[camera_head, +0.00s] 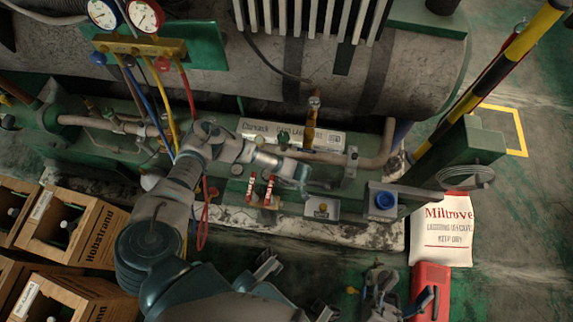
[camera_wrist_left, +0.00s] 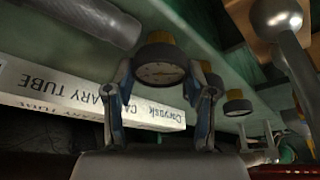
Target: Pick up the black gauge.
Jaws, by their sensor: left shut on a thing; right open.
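The black gauge (camera_wrist_left: 158,74) shows in the left wrist view as a round dial with a dark rim and a brass-coloured part behind it. My left gripper (camera_wrist_left: 160,88) has one finger on each side of it and is shut on it. In the head view my left gripper (camera_head: 300,172) is small and indistinct over the green bench, and I cannot make out the gauge there. My right gripper (camera_head: 382,292) is open and empty at the bottom, beside a red box (camera_head: 430,288).
A white capillary tube box (camera_head: 330,138) lies behind the left gripper. Manifold gauges (camera_head: 145,15) with coloured hoses are at upper left. Wooden crates (camera_head: 100,235) stand at lower left. A white sack (camera_head: 442,240) and a striped post (camera_head: 490,80) are at right.

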